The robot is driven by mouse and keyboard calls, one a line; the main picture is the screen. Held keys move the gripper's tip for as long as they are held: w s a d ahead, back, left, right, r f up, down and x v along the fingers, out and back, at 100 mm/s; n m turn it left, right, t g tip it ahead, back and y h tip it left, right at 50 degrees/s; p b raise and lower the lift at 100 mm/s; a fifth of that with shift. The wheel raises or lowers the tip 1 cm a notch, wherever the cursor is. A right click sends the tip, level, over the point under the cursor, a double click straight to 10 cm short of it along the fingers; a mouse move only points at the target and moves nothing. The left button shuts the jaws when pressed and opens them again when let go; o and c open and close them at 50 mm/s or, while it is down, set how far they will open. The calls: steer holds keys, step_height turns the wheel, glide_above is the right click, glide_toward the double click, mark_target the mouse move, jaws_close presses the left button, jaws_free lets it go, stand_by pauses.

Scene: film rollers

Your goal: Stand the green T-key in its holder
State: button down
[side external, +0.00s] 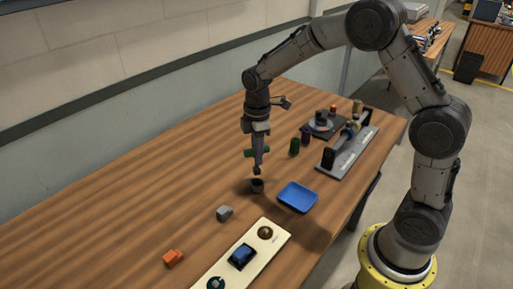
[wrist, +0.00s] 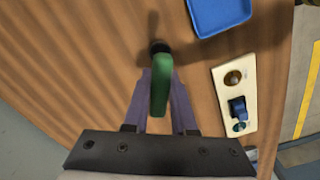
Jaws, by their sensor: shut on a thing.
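The green T-key (wrist: 162,84) is held between the two fingers of my gripper (wrist: 161,95), its crossbar running lengthwise in the wrist view. In the side view, green ends of the T-key (side external: 249,153) stick out on both sides of my gripper (side external: 258,158), which points down. The small dark round holder (side external: 257,187) stands on the table directly below. The key's lower end is close above the holder's mouth; I cannot tell whether it touches. In the wrist view the holder (wrist: 159,47) shows just beyond the key, partly hidden.
A blue tray (side external: 298,197) lies right of the holder. A cream panel (side external: 270,247) with a blue switch is nearer the front. A grey block (side external: 224,213) and orange block (side external: 173,258) lie at left. Green cylinder (side external: 295,146) and roller fixture (side external: 347,150) stand behind right.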

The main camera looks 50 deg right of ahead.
mark_target(257, 168)
steer(key=shift+f, duration=2.9)
steer(key=shift+f, duration=0.15)
steer(key=shift+c, duration=1.3)
jaws_free()
steer(key=shift+r, duration=3.55)
